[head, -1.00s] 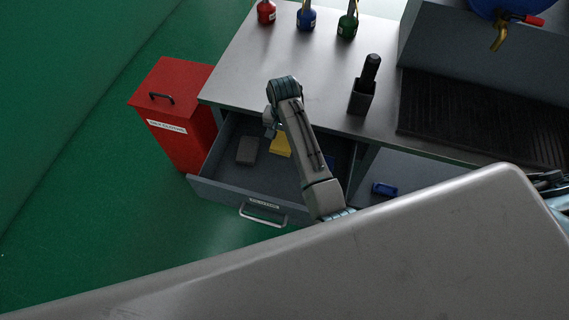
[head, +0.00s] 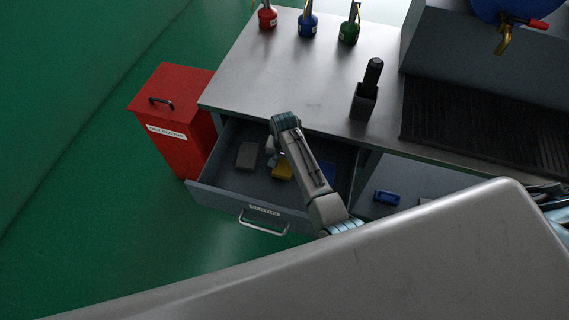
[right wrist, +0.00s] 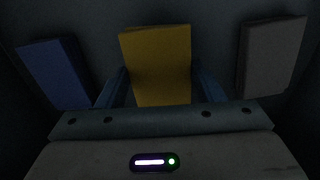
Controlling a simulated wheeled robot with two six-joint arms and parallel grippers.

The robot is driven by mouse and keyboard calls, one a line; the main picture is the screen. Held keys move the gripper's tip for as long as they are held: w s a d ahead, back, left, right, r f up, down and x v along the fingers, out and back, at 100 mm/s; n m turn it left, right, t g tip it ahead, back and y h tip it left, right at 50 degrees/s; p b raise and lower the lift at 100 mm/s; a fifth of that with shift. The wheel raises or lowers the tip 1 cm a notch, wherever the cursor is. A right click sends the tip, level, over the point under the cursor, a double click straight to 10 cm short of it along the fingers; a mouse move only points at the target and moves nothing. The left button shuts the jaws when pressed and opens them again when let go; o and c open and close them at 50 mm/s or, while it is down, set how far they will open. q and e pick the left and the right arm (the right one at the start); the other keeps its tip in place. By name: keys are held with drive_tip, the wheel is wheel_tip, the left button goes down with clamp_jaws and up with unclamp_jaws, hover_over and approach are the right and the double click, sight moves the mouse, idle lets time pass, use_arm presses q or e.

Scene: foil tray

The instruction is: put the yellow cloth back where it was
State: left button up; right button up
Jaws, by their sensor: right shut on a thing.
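The folded yellow cloth (head: 283,171) is in the open drawer (head: 222,199), partly covered by my right arm in the head view. In the right wrist view the yellow cloth (right wrist: 157,60) lies between the two fingers of my right gripper (right wrist: 160,90), which is shut on it. A grey cloth (head: 247,155) is to its left in the head view, and a blue cloth (head: 328,172) to its right, partly hidden by the arm. Whether the yellow cloth touches the drawer floor I cannot tell. My left gripper is not in view.
A red bin (head: 172,98) stands left of the drawer. The metal bench top (head: 250,75) overhangs the back of the drawer and carries several bottles and a black holder (head: 364,101). A blue object (head: 386,198) lies on the lower shelf.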

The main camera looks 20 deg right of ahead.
sight(284, 164)
drive_tip(key=shift+f, duration=1.1)
drive_tip(key=shift+f, duration=0.1)
drive_tip(key=o, duration=0.9)
drive_tip(key=shift+o, duration=0.2)
wheel_tip(284, 164, up, 12)
drive_tip(key=shift+b, duration=0.35)
